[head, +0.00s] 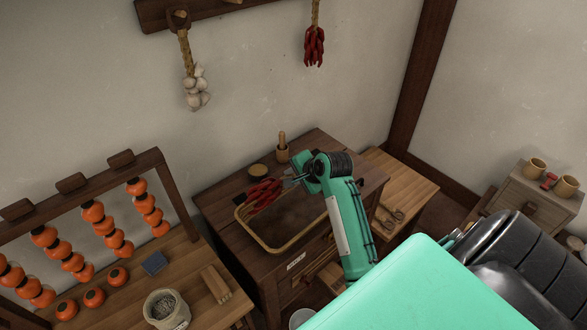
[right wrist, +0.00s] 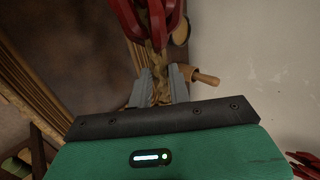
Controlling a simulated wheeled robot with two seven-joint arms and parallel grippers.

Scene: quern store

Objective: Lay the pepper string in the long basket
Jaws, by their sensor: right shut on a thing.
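The pepper string, a bunch of red peppers (head: 262,194) on a straw cord, is at the far end of the long basket (head: 277,251). I cannot tell whether the peppers touch the basket or hang just above it. My right gripper (head: 289,182) is shut on the cord. In the right wrist view the gripper (right wrist: 160,86) pinches the braided cord, with the red peppers (right wrist: 150,18) beyond the fingertips and the basket's ribbed side (right wrist: 35,62) at left. The basket looks otherwise empty. My left gripper is not in view.
The basket stands on a dark wooden chest, near a small bowl (head: 258,171) and a wooden mortar with pestle (head: 282,152). A persimmon rack (head: 100,175) stands left. Garlic (head: 196,90) and another pepper string (head: 314,48) hang on the wall.

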